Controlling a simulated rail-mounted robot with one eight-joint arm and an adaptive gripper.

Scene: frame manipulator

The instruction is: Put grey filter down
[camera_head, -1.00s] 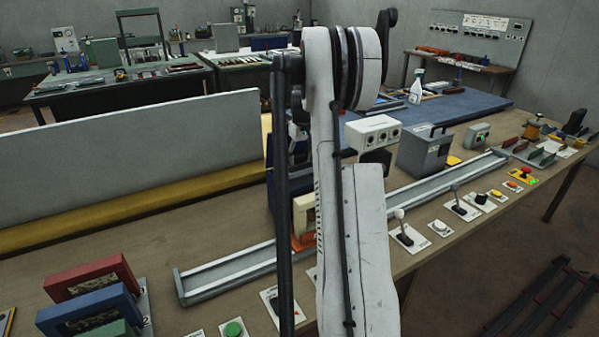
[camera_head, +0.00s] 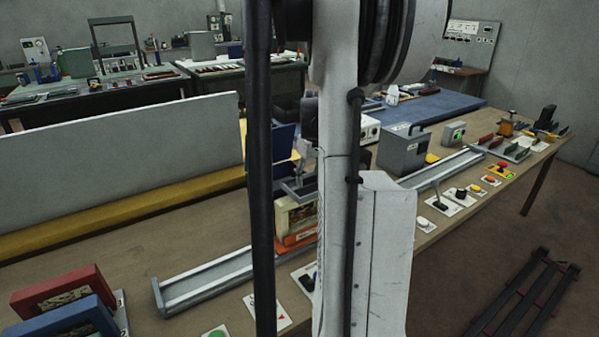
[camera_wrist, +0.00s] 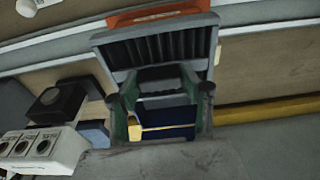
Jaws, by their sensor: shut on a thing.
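The grey filter (camera_wrist: 200,52), a grey frame around black ribs, is in my gripper (camera_wrist: 165,110) in the wrist view. The two fingers are shut on its near side. In the head view the grey filter (camera_head: 297,190) shows as a tilted grey piece just above a beige box with an orange base (camera_head: 295,222). I cannot tell whether they touch. My gripper (camera_head: 303,158) is mostly hidden there behind my arm. The orange part (camera_wrist: 155,14) also shows beyond the filter in the wrist view.
A long metal rail (camera_head: 205,285) runs along the table (camera_head: 60,240), under the beige box. A white three-knob box (camera_wrist: 40,150) and a grey box (camera_head: 403,150) stand nearby. Red and blue frames (camera_head: 62,290) stand front left. Switches line the front edge.

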